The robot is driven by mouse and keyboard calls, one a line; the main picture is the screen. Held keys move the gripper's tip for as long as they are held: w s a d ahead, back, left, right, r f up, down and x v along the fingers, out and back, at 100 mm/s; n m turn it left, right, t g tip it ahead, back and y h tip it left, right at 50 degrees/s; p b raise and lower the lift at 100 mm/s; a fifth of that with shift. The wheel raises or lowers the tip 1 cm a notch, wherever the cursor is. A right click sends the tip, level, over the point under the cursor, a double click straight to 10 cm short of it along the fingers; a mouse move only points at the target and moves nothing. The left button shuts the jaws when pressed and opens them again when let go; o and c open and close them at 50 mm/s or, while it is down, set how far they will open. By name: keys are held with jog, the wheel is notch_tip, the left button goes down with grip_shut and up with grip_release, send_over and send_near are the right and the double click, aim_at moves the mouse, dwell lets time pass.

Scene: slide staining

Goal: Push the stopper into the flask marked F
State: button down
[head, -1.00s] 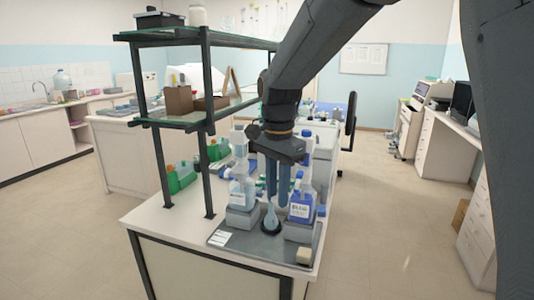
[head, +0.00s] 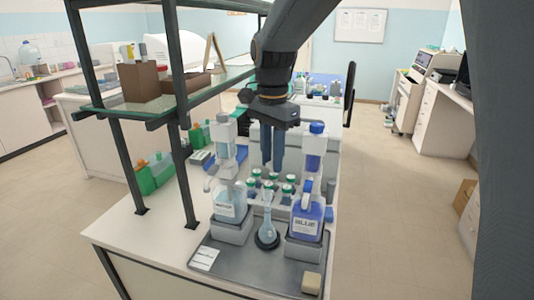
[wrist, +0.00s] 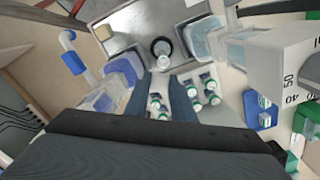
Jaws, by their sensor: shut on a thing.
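A small clear flask (head: 267,228) with a round bulb and a narrow neck stands upright in a dark ring on the grey tray (head: 240,272). I cannot read any letter on it. It also shows in the wrist view (wrist: 161,50), just beyond my fingertips. My gripper (head: 272,166) points down with its two blue fingers close together, appearing above the flask's mouth and apart from it in the head view. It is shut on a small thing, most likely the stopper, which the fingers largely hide. In the wrist view my gripper (wrist: 161,82) lines up roughly with the flask.
A clear wash bottle (head: 230,205) stands on a grey block left of the flask, and a bottle labelled BLUE (head: 306,222) on another block to its right. Several green-capped vials (head: 270,182) stand behind. A pale block (head: 312,283) lies at the tray's front right. Shelf posts rise at left.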

jog(key=shift+s+a+f+b, duration=0.15)
jog(key=shift+a+f+b, duration=0.25)
jog(key=shift+f+b, duration=0.15)
jog(key=shift+s+a+f+b, duration=0.15)
jog(key=shift+a+f+b, duration=0.25)
jog(key=shift+f+b, duration=0.85)
jog(key=shift+f, duration=0.85)
jog(key=shift+w+f, duration=0.1)
jog(key=shift+f+p, duration=0.7)
jog(key=shift+p, duration=0.1)
dwell(1.2)
jog(key=c, duration=1)
grip_release()
jog(key=shift+r, duration=0.15)
